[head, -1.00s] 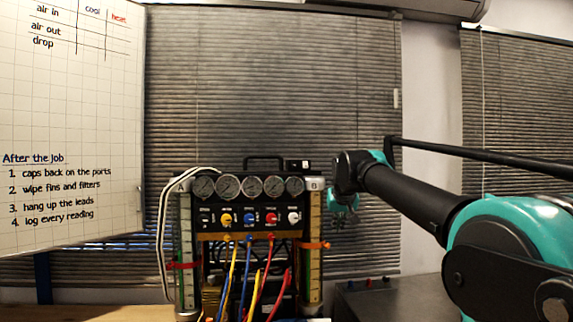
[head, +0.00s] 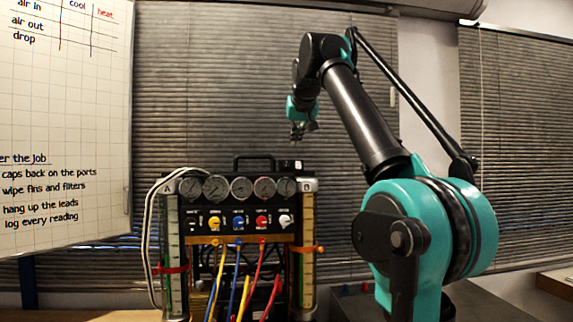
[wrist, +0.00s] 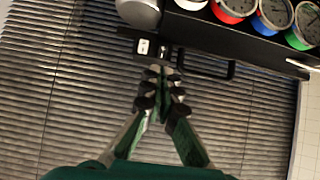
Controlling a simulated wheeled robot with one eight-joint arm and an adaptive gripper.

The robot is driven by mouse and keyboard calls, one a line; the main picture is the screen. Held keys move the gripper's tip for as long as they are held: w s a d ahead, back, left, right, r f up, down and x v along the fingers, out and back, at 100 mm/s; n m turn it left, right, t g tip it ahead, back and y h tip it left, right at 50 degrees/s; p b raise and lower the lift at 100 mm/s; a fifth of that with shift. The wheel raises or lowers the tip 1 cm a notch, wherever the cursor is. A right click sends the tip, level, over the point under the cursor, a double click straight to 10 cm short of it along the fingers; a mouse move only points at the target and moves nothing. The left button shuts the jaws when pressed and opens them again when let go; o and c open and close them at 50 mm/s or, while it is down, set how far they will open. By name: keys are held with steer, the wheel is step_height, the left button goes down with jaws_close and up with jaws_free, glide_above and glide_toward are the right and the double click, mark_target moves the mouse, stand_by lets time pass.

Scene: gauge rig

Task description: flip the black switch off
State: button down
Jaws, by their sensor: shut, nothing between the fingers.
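A small black box with white faces, which looks like the black switch (head: 289,165), sits on the top right of the gauge rig (head: 262,219). It also shows in the wrist view (wrist: 152,48), just beyond my fingertips; which way it is set is too small to tell. My gripper (head: 302,136) is shut and empty, pointing down above the top right of the rig. In the wrist view my gripper (wrist: 161,76) has its fingertips together close below the box in the picture; contact is not clear.
A black carry handle (head: 253,163) stands on the rig's top beside the box. Gauges (head: 240,188) and coloured knobs (head: 238,223) line its front, with coloured hoses below. A whiteboard (head: 65,120) is at left. Air above the rig is free, before the blinds (head: 215,80).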

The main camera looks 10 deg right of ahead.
mark_target(286, 165)
steer(key=shift+w, duration=0.1)
steer(key=x, duration=1.4)
